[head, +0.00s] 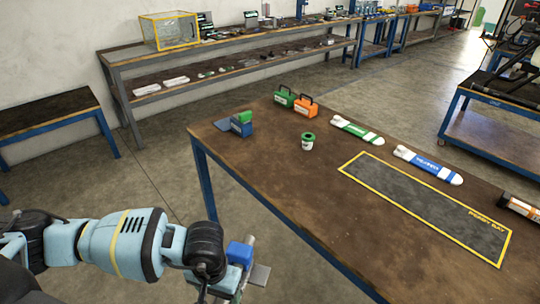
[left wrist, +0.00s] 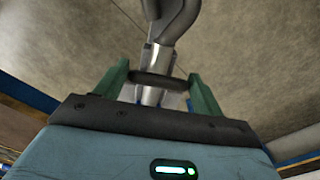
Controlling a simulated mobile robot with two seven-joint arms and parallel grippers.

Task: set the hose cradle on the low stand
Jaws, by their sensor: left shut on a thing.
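My left gripper (head: 246,270) is at the bottom of the head view, off the left side of the work table and over the floor. In the left wrist view its two green fingers (left wrist: 160,85) are closed on a grey piece, which I take for the hose cradle (left wrist: 175,22). The piece has a curved grey upper part and a shiny metal neck; its lower part is partly hidden by the gripper. A blue-framed, dark-topped low table (head: 45,112) at the far left may be the low stand, but I cannot tell. My right gripper is not in view.
A long bench (head: 230,50) stands along the wall. The floor between is clear.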

